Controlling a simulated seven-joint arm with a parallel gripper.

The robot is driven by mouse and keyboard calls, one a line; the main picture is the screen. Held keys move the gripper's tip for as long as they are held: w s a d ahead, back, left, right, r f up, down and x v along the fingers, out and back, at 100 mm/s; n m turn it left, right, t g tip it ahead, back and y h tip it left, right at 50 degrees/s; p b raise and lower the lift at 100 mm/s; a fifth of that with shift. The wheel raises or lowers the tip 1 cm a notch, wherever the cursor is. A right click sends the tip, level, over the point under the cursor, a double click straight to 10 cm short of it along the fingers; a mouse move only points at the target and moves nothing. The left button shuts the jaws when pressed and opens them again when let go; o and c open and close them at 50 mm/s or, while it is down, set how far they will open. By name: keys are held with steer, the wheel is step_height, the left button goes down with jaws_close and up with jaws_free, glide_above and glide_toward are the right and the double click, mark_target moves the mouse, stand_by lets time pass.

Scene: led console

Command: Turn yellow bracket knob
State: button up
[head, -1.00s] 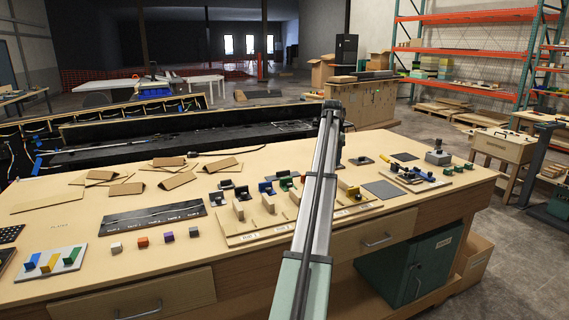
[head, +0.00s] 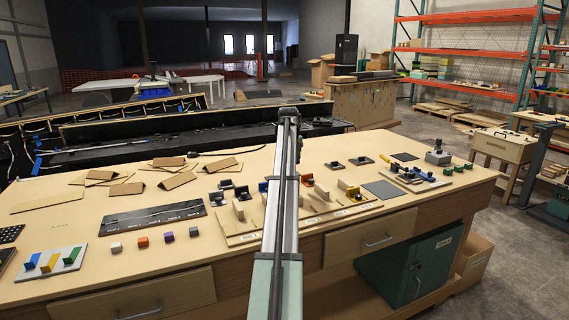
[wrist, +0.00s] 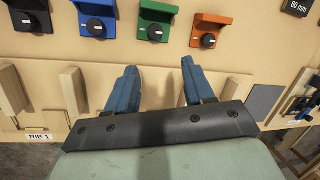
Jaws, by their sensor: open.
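No yellow bracket shows in the wrist view. That view shows a blue bracket (wrist: 95,7), a green bracket (wrist: 157,12) and an orange bracket (wrist: 211,20), each with a black knob. My gripper (wrist: 159,68) is open and empty, its blue fingers apart and below the green and orange brackets in the picture. In the head view my arm hides the gripper.
Upright wooden blocks (wrist: 75,92) stand along the front board, beside my fingers. A grey square (head: 381,189) lies to the right. Small coloured cubes (head: 142,241) and a dark strip (head: 150,219) lie to the left. Open bench top lies behind the brackets.

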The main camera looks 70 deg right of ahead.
steer(key=shift+w+a+f+n, duration=0.1)
steer(key=shift+w+a+n, duration=0.1)
steer(key=shift+w, duration=0.45)
steer(key=shift+w+a+f+n, duration=0.1)
steer(key=shift+w+a, duration=0.05)
steer(key=shift+w, duration=0.5)
steer(key=shift+s+d, duration=0.1)
steer(key=shift+s, duration=0.05)
steer(key=shift+c, duration=1)
steer(key=s+d, duration=0.1)
steer(key=s, duration=0.5)
steer(key=s+d+r+m, duration=0.1)
steer(key=s+d, duration=0.1)
steer(key=s, duration=0.4)
steer(key=s+d+r+m, duration=0.1)
steer(key=s+d, duration=0.1)
steer(key=s, duration=0.5)
steer(key=shift+d+r+h, duration=0.15)
steer(key=shift+d+h, duration=0.1)
steer(key=shift+h, duration=0.05)
steer(key=shift+c, duration=0.4)
step_height(320, 180, up, 2)
steer(key=n+y, duration=0.3)
steer(key=n, duration=0.2)
glide_above(359, 196)
steer(key=f, duration=1.3)
steer(key=shift+d+f, duration=0.2)
